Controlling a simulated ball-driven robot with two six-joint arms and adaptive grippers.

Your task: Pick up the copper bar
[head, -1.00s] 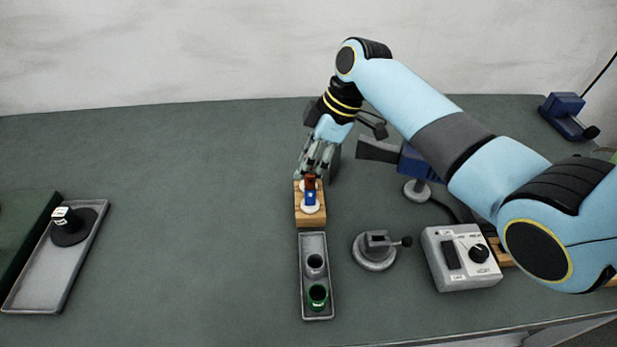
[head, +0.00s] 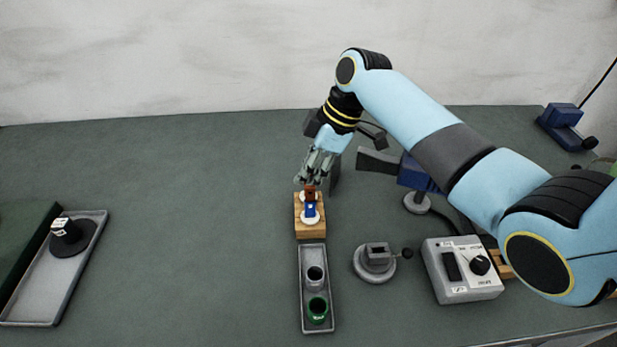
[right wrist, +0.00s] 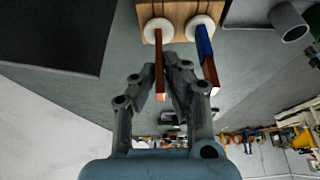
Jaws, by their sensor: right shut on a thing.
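A wooden block (head: 310,233) stands mid-table and carries two white round holders, both clear in the right wrist view. A plain copper bar (right wrist: 159,82) stands out of the left holder (right wrist: 158,29) there. A second bar with a blue sleeve (right wrist: 204,42) and a copper-coloured end stands out of the other holder. My right gripper (right wrist: 167,75) is shut on the plain copper bar. In the head view my right gripper (head: 303,181) is at the block's far end, and the blue-sleeved bar (head: 311,209) is in front of it. My left gripper is not in view.
A grey tray (head: 329,291) with a grey and a green cup lies just in front of the block. A round grey stand (head: 374,265) and a control box (head: 461,270) are to the right. Another tray (head: 45,295) is far left; the table between is clear.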

